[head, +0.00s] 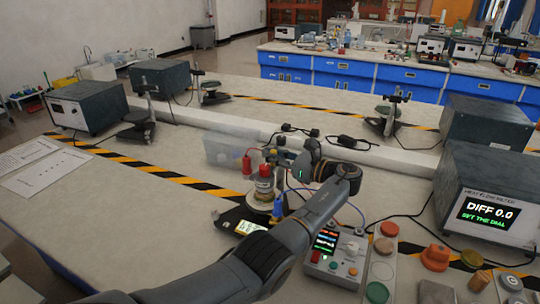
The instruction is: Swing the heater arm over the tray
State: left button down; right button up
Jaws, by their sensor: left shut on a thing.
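My left arm reaches in from the lower left, and its wrist bends back to the left. My left gripper (274,158) is shut on what looks like the heater arm, at the top of a small bench apparatus; its fingertips are small and partly blend with the parts behind. The heater arm's red-topped head (265,171) appears above a pale round tray (260,202), but I cannot tell whether it is fully over it. The apparatus has a dark base with a small lit display (246,228). My forearm hides part of its right side. My right gripper is not in view.
A control box (338,258) with a lit screen and buttons stands right of my forearm. A meter (490,205) reads "DIFF 0.0 SET THE DIAL". Coloured discs (384,247) lie nearby. A clear box (230,150) is behind. The bench left of the apparatus is mostly free.

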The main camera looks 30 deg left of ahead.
pick_arm(q)
jog(key=c, duration=1.4)
grip_release()
jog(key=shift+d+f, duration=0.35)
jog(key=shift+d, duration=0.1)
jog(key=shift+o, duration=0.6)
jog(key=shift+d+r, duration=0.2)
jog(key=shift+r, duration=0.05)
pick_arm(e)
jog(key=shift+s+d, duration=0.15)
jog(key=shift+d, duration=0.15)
pick_arm(q)
jog(key=shift+a, duration=0.15)
jog(key=d, duration=0.7)
jog(key=shift+s+d, duration=0.2)
jog(key=shift+d, duration=0.15)
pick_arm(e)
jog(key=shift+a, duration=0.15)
